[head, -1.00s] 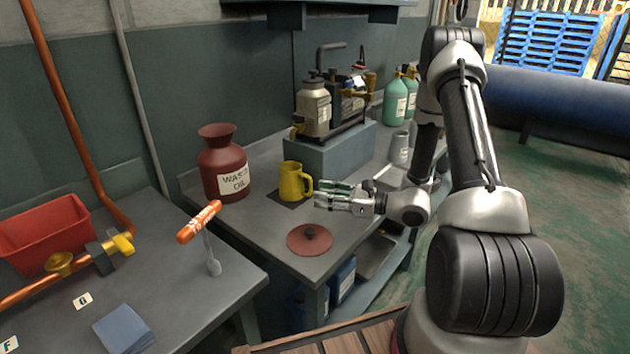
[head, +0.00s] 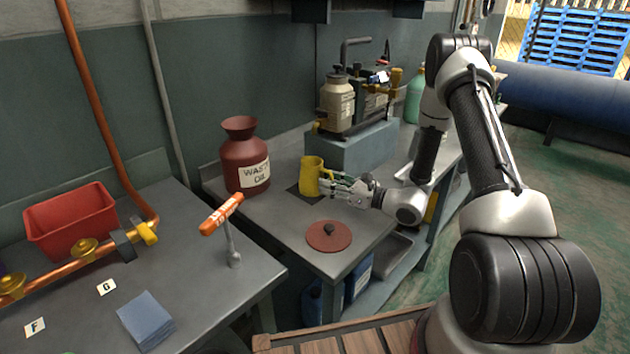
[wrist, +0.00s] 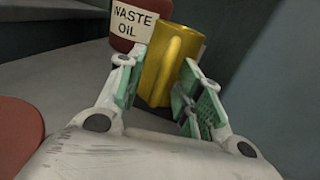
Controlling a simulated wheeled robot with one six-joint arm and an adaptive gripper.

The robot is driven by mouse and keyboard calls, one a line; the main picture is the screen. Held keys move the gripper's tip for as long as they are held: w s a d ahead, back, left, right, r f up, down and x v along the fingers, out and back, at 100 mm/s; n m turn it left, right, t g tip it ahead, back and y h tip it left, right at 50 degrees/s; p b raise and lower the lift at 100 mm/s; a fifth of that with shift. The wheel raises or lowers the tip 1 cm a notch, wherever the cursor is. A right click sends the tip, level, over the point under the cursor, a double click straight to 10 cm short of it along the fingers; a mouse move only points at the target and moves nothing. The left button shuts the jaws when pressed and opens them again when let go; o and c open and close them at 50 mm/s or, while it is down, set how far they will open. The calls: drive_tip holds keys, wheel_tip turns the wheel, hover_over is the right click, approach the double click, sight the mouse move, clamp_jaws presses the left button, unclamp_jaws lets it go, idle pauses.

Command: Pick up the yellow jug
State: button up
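The yellow jug (head: 311,176) stands upright on a dark mat (head: 294,189) on the grey bench, its handle toward my gripper. In the wrist view the jug (wrist: 171,60) fills the gap ahead, with its handle facing me. My gripper (head: 327,183) is at the jug's right side. In the wrist view its green-padded fingers (wrist: 158,92) are apart, one on each side of the handle. A gap shows between the pads and the handle. Whether a fingertip touches the jug body I cannot tell.
The red waste oil container (head: 244,160) stands just left of the jug. A red round lid (head: 328,238) lies in front. A grey block (head: 352,147) with a canister (head: 336,103) stands behind. An orange-handled tool (head: 224,216) stands on the left table.

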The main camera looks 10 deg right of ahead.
clamp_jaws()
drive_tip(key=shift+r, duration=0.15)
drive_tip(key=shift+s+a+r, duration=0.1)
drive_tip(key=shift+a+r, duration=0.1)
drive_tip(key=shift+r, duration=0.9)
wheel_tip(320, 180, up, 5)
drive_tip(key=shift+f, duration=0.15)
drive_tip(key=s+a, duration=1.1)
drive_tip(key=a, duration=0.4)
drive_tip(key=shift+s+a, duration=0.2)
drive_tip(key=shift+a, duration=0.1)
drive_tip(key=shift+a+f, duration=0.1)
